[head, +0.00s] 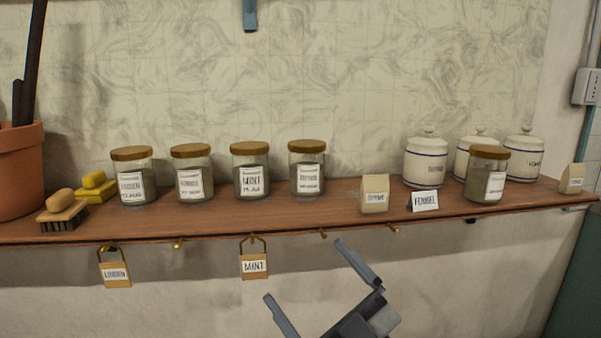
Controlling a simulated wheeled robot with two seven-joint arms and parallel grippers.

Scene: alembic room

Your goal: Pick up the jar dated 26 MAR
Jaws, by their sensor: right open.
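Several glass jars with brown lids and white labels stand on the wooden shelf (300,217). From the left, one reads like LINDEN (132,175), one like FENNEL (191,172), one MINT (250,169); another has a blurred name (307,168). A further jar (487,174) stands at the right, its label turned to the right. I cannot make out 26 MAR on any label; the dates are too small or blurred. My right gripper (304,270) is open and empty, in front of and below the shelf edge. My left gripper is not in view.
White canisters (425,162) stand behind the right jar. A paper packet (375,194) and a FENNEL card (425,201) are near the front edge. Tags reading LINDEN (116,274) and MINT (254,265) hang below. A brush (63,212) and a terracotta pot (20,170) are left.

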